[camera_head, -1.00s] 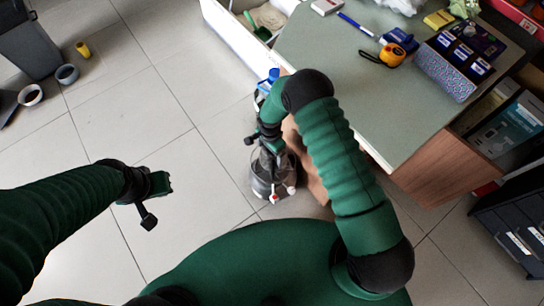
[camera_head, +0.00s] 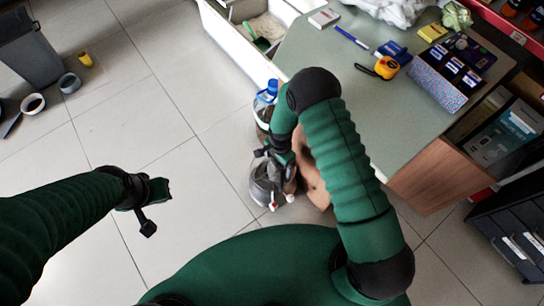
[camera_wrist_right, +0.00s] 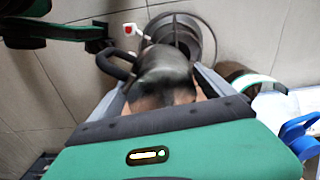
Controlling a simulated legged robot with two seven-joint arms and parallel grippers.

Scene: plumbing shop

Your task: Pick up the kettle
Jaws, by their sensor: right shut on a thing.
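The kettle (camera_head: 262,184) is a grey, rounded vessel low beside the desk's near corner, partly hidden by my right arm. In the right wrist view, its dark rounded body (camera_wrist_right: 165,72) fills the space between the fingers, with a black looped handle (camera_wrist_right: 112,62) at the left. My right gripper (camera_head: 277,153) is over the kettle and shut on it; the wrist view also shows this gripper (camera_wrist_right: 163,92). I cannot tell whether the kettle is clear of the floor. My left gripper (camera_head: 150,205) is open and empty over bare tiles, well left of the kettle.
A clear bottle with a blue cap (camera_head: 266,100) stands just behind the kettle. The desk (camera_head: 330,85) is close on the right. Red-tipped white parts (camera_head: 289,198) show by the kettle. Floor tiles between are clear.

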